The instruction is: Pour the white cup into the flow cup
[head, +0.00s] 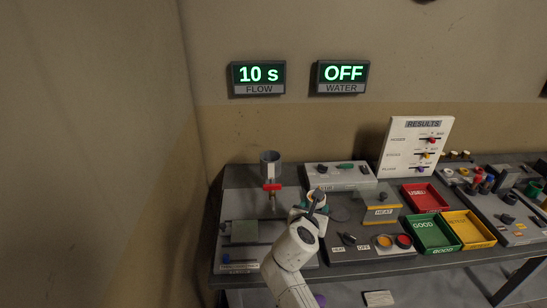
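The flow cup (270,158) is a grey cylinder standing upright at the back left of the bench, with a red piece and a narrow spout below it. My arm reaches up from the bottom, and my gripper (316,199) is to the right of the flow cup and nearer to me. A pale round object with a teal patch, perhaps the white cup (297,213), shows just left of my gripper. My arm partly hides it. I cannot tell whether my fingers are closed on it, or whether it is lifted or standing.
A heat panel (381,213) and red (425,197), green (432,234) and yellow (468,230) trays lie to the right. A results board (416,147) stands behind. Wall displays read 10 s for flow (258,77) and OFF for water (342,76). A wall bounds the left.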

